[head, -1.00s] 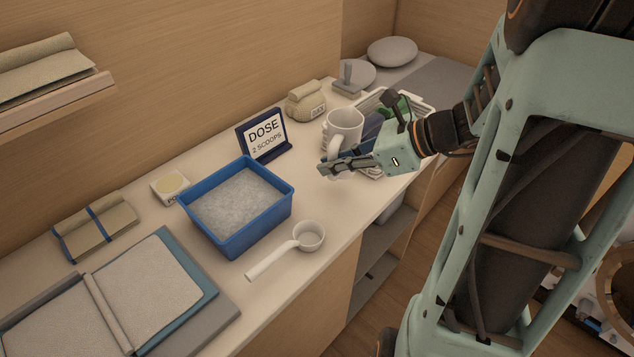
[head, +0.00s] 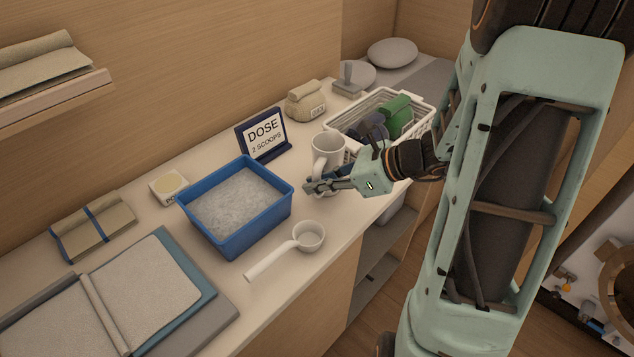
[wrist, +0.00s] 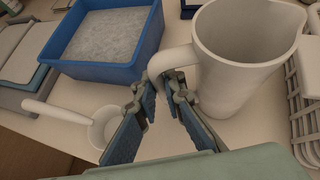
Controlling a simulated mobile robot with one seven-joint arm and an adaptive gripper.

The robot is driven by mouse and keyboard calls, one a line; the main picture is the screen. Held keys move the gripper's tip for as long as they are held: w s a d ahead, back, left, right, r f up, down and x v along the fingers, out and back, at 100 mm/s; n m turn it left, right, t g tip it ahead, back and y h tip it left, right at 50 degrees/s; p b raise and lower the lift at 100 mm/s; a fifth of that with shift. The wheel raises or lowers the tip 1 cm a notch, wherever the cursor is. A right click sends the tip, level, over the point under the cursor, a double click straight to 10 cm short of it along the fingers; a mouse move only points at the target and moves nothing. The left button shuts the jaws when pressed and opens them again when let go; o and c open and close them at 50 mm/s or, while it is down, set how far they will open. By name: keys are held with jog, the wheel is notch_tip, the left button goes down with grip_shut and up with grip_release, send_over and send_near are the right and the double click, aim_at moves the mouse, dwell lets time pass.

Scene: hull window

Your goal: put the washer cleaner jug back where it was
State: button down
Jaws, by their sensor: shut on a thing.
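The jug (head: 326,150), plain off-white and upright with a loop handle, is over the counter between the dose sign and the white basket. My gripper (head: 311,187) is in front of it, its jaws shut on the handle. In the wrist view the jug (wrist: 236,62) is at upper right, and its handle (wrist: 170,61) comes down between the fingers of my gripper (wrist: 162,82). Its mouth faces up; no label shows. I cannot tell whether its base touches the counter.
A blue tub of powder (head: 229,249) stands left of the jug, with a white scoop (head: 283,250) in front. The dose sign (head: 265,137) is behind. A white basket (head: 424,108) holding green and dark items is to the right. Bare counter lies between scoop and jug.

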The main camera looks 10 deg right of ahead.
jog(key=c, duration=2)
grip_release()
jog(key=shift+c, duration=0.2)
jog(key=shift+r+p, duration=0.2)
jog(key=shift+p, duration=0.1)
jog(key=v, duration=1.2)
jog(key=shift+a, duration=0.1)
